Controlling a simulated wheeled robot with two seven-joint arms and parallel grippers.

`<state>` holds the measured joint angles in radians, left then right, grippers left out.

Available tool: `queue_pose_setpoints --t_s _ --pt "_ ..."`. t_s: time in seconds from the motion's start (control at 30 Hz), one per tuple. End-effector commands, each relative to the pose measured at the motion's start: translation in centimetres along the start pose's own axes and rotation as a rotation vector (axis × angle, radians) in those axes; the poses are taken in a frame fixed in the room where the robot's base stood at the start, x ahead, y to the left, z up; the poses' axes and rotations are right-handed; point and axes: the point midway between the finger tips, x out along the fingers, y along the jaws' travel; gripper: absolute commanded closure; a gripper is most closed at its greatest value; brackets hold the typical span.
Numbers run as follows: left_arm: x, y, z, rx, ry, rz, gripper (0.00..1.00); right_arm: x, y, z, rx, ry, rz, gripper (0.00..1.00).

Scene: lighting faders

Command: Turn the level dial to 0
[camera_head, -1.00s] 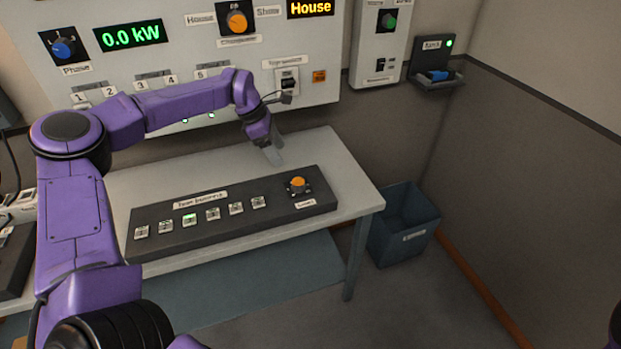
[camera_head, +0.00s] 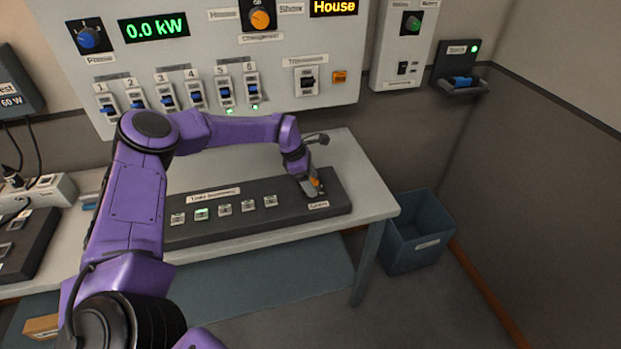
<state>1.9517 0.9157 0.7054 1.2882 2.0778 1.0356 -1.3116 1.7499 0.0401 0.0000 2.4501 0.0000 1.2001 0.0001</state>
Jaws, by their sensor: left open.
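The level dial is an orange knob (camera_head: 315,184) at the right end of the dark console (camera_head: 245,227) on the table. My left gripper (camera_head: 311,187) is open and pointed down at this knob, with its fingers at the knob's near left side. The gripper partly covers the knob and its scale, so I cannot read its setting or tell whether the fingers touch it. A small label (camera_head: 318,205) sits in front of the knob. My right gripper is not in view.
The console stands on a pale table (camera_head: 372,200). The wall panel behind has several blue sliders (camera_head: 167,101), an orange changeover dial (camera_head: 260,18) and a 0.0 kW display (camera_head: 154,27). A blue bin (camera_head: 418,240) stands on the floor at the right.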

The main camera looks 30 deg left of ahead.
Motion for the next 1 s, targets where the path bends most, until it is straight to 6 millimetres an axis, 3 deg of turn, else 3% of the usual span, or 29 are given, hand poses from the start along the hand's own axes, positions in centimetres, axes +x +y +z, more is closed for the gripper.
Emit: queue_pose_setpoints --t_s 0.17,0.37,0.73,1.0 --pt "0.0 0.0 -0.1 -0.001 0.000 0.000 0.31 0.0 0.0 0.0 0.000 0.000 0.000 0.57" --pt "0.0 0.0 -0.1 -0.002 0.000 0.000 0.86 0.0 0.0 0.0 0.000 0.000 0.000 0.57" --pt "0.2 -0.1 -0.2 -0.045 0.000 0.017 0.86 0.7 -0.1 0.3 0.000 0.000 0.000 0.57" --pt "0.4 -0.2 -0.2 -0.207 -0.002 0.085 0.86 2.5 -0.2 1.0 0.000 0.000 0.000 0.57"
